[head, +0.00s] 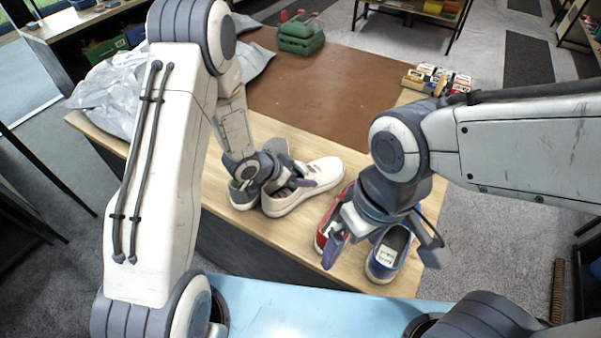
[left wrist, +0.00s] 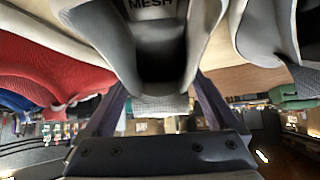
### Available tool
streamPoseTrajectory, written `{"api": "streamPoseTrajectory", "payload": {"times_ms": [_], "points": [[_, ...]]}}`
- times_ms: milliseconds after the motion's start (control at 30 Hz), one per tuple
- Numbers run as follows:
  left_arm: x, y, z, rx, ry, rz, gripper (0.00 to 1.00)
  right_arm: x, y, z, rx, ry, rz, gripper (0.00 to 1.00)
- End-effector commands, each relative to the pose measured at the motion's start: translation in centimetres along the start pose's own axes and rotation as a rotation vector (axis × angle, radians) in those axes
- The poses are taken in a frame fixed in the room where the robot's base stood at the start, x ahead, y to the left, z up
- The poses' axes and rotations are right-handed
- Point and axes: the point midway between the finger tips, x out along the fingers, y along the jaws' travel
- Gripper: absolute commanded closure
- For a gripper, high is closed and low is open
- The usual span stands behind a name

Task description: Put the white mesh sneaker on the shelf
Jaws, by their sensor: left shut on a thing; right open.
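The white mesh sneaker (head: 316,180) is on the wooden table, its toe toward the upper right. In the left wrist view, a "MESH" label shows inside the sneaker (left wrist: 152,8). My left gripper (head: 295,184) is shut on the sneaker's heel end, with one finger on each side (left wrist: 160,92); the arm hides part of the shoe. My right gripper (head: 385,240) is open and empty above the red and blue shoes. Shelving with bins (head: 85,22) stands at the upper left, and another shelf unit (head: 425,10) at the top.
A grey shoe (head: 243,196) lies close left of the white one. A red shoe (head: 321,236) and a blue shoe (head: 386,262) are at the front right. A brown mat (head: 320,85), grey cloth (head: 110,95), green toolbox (head: 300,38) and small boxes (head: 440,77) are farther back.

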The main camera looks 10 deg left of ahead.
Motion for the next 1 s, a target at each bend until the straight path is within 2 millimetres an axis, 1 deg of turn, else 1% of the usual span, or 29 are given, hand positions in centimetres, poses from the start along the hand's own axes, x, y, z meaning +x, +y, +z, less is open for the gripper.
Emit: {"api": "streamPoseTrajectory", "payload": {"times_ms": [233,267,533,600,667,767,1000], "points": [[0.3,0.0,0.2,0.0,0.002,-0.001,1.0,0.4,0.0,0.0,0.0,0.0,0.0,0.0],[0.2,0.0,0.2,0.0,0.0,0.0,0.0,0.3,0.0,0.0,0.0,0.0,0.0,0.0],[0.0,0.0,0.0,0.0,0.0,0.0,0.0,0.1,0.0,0.0,0.0,0.0,0.0,0.0],[-0.3,-0.1,-0.1,-0.001,0.0,-0.001,0.0,-0.1,0.0,0.0,0.0,0.0,0.0,0.0],[-0.9,-0.2,-0.1,-0.001,0.002,-0.004,0.0,0.2,0.0,0.0,0.0,0.0,0.0,0.0],[-2.6,-0.2,0.0,-0.001,0.002,-0.005,0.0,0.5,0.0,0.0,0.001,0.0,0.0,0.0],[-8.0,-0.2,-0.1,-0.002,0.002,-0.006,0.0,0.6,0.0,0.0,0.001,0.0,0.0,0.0]]}}
